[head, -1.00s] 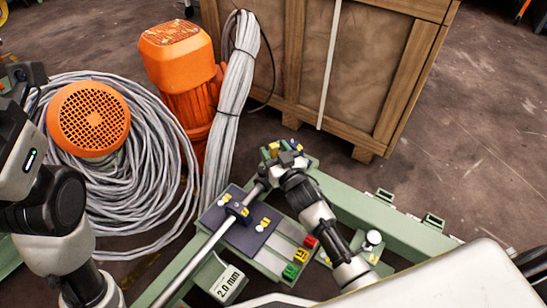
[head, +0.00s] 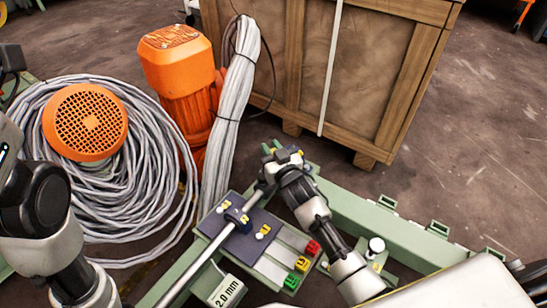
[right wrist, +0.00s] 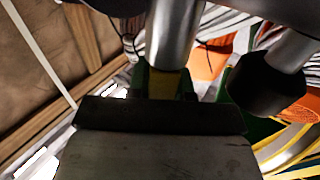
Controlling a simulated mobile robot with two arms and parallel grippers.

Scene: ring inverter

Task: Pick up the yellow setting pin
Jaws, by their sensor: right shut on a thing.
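My right gripper (head: 272,160) is at the far end of the green frame, beside the end of the silver rod (head: 208,250), and it is shut. In the right wrist view a yellow piece (right wrist: 162,84), which I take for the yellow setting pin, shows between green parts just past the dark gripper edge (right wrist: 160,115). The grip on it is mostly hidden. Other yellow pieces sit on the dark blue plate (head: 222,232). My left arm shows at the left edge, but its gripper is out of the picture.
A green frame (head: 345,208) carries the plate. Red, yellow and green blocks (head: 302,263) and a "2.0 mm" label (head: 228,291) are at its near end. A wooden crate (head: 340,70), an orange motor (head: 180,65) and coiled grey cable (head: 150,170) stand behind.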

